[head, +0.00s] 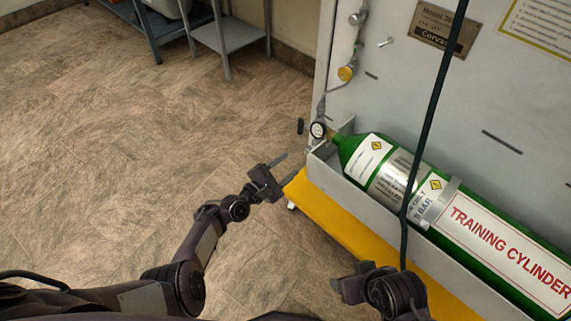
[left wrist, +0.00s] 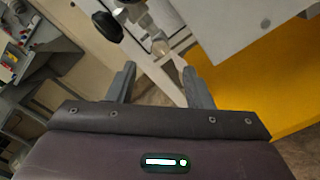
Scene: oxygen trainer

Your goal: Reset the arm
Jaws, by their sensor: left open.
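My left arm comes in from the left in the head view. Its gripper (head: 281,172) is open and empty, beside the left corner of the yellow base and apart from the green cylinder. In the left wrist view the two fingers of this gripper (left wrist: 160,88) stand wide apart with nothing between them. My right gripper (head: 350,283) is at the lower middle of the head view, in front of the yellow base. Its fingers are too small and dark to tell whether they are open.
A green training cylinder (head: 358,154) lies in a grey tray on the yellow base (head: 335,222). A dark cable hangs in front. Floor at left is clear; a grey table (head: 228,36) stands behind.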

